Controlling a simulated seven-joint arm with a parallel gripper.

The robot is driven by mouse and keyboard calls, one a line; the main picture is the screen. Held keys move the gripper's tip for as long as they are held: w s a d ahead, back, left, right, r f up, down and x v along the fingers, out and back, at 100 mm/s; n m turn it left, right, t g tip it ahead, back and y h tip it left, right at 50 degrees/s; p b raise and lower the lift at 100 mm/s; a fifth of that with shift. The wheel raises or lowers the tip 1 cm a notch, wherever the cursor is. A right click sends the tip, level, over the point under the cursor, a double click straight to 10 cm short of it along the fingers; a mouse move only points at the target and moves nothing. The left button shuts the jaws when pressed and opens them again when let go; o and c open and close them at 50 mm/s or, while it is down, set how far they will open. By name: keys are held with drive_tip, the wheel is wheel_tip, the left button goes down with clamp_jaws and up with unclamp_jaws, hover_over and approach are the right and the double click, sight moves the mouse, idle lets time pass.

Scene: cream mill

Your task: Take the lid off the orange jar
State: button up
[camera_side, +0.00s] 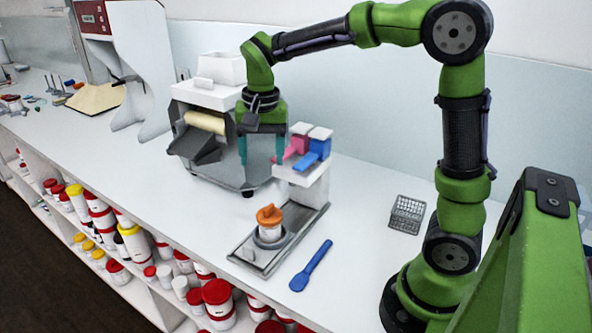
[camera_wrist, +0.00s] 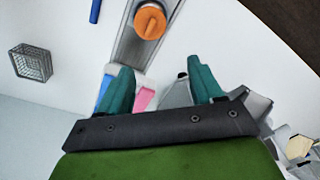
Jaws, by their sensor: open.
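The orange jar (camera_side: 269,229) is a small white jar with an orange lid (camera_side: 268,213) on it. It stands upright on a round holder on the metal tray of a small stand. In the wrist view the orange lid (camera_wrist: 150,22) shows from above at the top, with a raised bar across it. My gripper (camera_side: 262,160) is open and empty, with two teal fingers pointing down. It is above and behind the jar, near the roller machine. In the wrist view my gripper's fingers (camera_wrist: 158,82) are spread apart, with the lid beyond their tips.
A roller mill (camera_side: 212,135) stands at the back left of the jar. A white post with pink and blue parts (camera_side: 312,160) rises behind it. A blue spatula (camera_side: 311,266) lies to the right, and a wire basket (camera_side: 407,214) is farther right. Shelves of jars are below the front edge.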

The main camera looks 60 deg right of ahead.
wheel_tip(320, 180, up, 4)
drive_tip(key=s+n, duration=0.1)
drive_tip(key=n, duration=0.9)
hover_over(269, 207)
drive_tip(key=shift+g, duration=0.4)
drive_tip(key=f, duration=1.1)
drive_tip(key=shift+s+d, duration=0.1)
drive_tip(key=shift+d, duration=0.15)
drive_tip(key=shift+a+f, duration=0.2)
drive_tip(key=shift+f, duration=2.35)
drive_tip(key=c, duration=1.1)
